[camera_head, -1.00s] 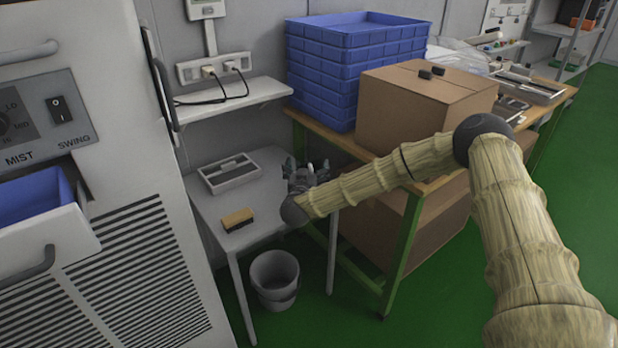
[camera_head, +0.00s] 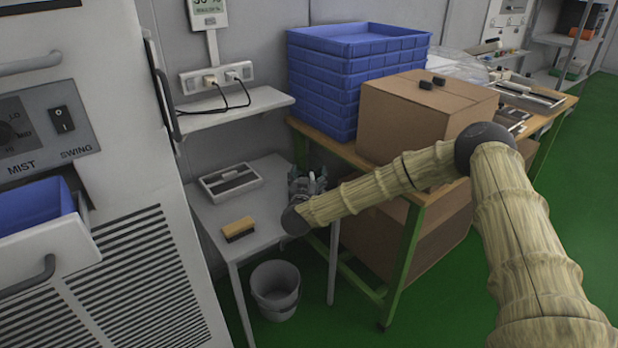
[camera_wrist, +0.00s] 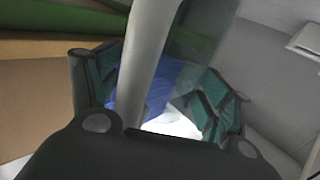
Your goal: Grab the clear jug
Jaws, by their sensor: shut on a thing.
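My gripper (camera_head: 307,185) is over the right part of the small grey side table (camera_head: 204,217), at the end of my arm. The wrist view shows its two dark fingers with green pads (camera_wrist: 155,95) on either side of a pale, upright handle-like strip and a see-through wall, which I take to be the clear jug (camera_wrist: 148,55). The gripper is shut on it. In the head view the jug is too small and too covered by the gripper to make out, so I cannot tell whether it touches the table.
A grey tray (camera_head: 230,182) and a yellow-brown brush (camera_head: 239,229) lie on the side table, left of my gripper. A grey bucket (camera_head: 275,290) stands on the floor below. Stacked blue crates (camera_head: 322,85) and a cardboard box (camera_head: 410,120) stand on the bench to the right.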

